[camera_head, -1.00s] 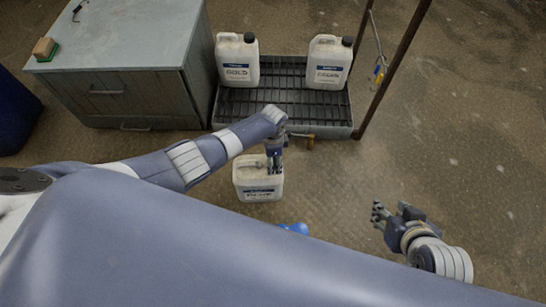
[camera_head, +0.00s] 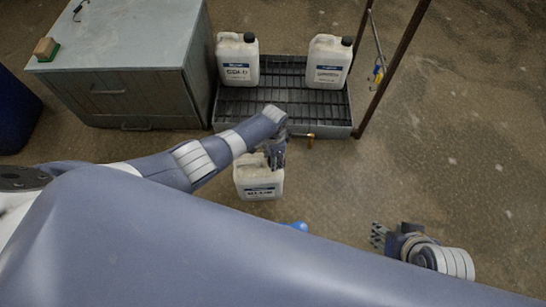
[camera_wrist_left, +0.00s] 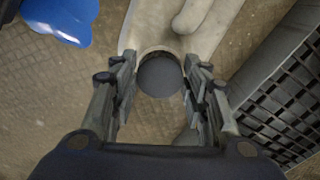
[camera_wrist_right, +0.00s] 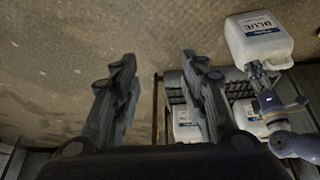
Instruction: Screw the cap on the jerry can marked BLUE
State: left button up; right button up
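The jerry can marked BLUE (camera_head: 258,186) stands on the floor in front of the grated tray; its label reads clearly in the right wrist view (camera_wrist_right: 262,32). My left gripper (camera_head: 274,160) points down over its neck. In the left wrist view, a dark round cap (camera_wrist_left: 160,76) sits at the can's neck between the left fingers (camera_wrist_left: 160,88). The fingers stand on either side of it, spread about as wide as the right ones, seemingly with a thin gap; contact is hard to judge. My right gripper (camera_head: 378,236) is open and empty above the floor at the right.
Two capped white cans, at left (camera_head: 237,62) and right (camera_head: 328,64), stand on the grated tray (camera_head: 285,97). A grey cabinet (camera_head: 120,75) is at the left and a rusty post (camera_head: 392,70) at the right. A blue object (camera_head: 298,227) is partly hidden by my body.

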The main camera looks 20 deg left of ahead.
pick_arm(q)
jog(key=shift+a, duration=0.2)
jog(key=shift+c, duration=1)
jog(key=shift+c, duration=0.5)
